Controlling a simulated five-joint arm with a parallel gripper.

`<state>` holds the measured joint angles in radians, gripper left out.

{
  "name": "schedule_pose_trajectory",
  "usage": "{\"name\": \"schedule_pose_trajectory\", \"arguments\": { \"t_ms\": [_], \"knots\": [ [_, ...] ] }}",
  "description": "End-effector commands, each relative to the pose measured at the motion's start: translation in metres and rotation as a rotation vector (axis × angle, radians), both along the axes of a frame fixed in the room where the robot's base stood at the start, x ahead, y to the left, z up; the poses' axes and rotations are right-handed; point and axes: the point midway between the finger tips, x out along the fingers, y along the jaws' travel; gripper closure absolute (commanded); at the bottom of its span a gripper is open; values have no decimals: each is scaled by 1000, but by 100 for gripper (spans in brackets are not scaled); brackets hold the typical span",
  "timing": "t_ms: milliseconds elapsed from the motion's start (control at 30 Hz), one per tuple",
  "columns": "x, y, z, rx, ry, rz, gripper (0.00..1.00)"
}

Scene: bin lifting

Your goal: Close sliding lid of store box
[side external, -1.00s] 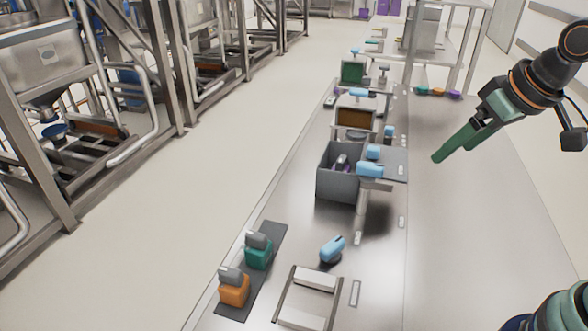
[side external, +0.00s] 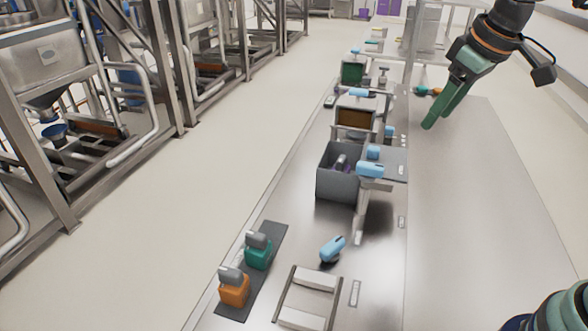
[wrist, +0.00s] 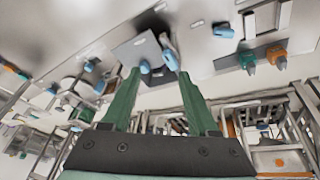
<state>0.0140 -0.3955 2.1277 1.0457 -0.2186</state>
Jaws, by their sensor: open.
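The store box (side external: 337,187) is an open-topped grey box on the bench in the side external view, with small dark and purple items inside. A flat grey lid plate (side external: 396,168) extends to its right, leaving the box top open. Two light blue pieces, probably handles, are by it: one (side external: 373,153) on the plate and one (side external: 370,170) in front. My gripper (side external: 436,121) is open and empty, up and to the right of the box, apart from it. In the wrist view the plate (wrist: 133,50) shows beyond my spread fingers (wrist: 160,72).
A brown-fronted box (side external: 355,118) and a green box (side external: 352,72) stand farther along the bench. Nearer are a blue-topped piece (side external: 332,249), a pale frame (side external: 308,298), and orange (side external: 234,291) and teal (side external: 258,254) containers on a dark mat. The bench right of the lid is clear.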

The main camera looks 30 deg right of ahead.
Motion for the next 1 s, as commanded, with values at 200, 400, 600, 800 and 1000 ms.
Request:
{"name": "schedule_pose_trajectory", "arguments": {
  "t_ms": [200,400,600,800,1000],
  "knots": [
    [55,-6,7,-53,112,159,40],
    [102,-12,-2,-83,208,309,40],
    [142,-18,-24,-97,294,456,40],
    [163,-22,-43,-100,345,551,40],
    [168,-24,-52,-100,357,577,40]
  ]
}}
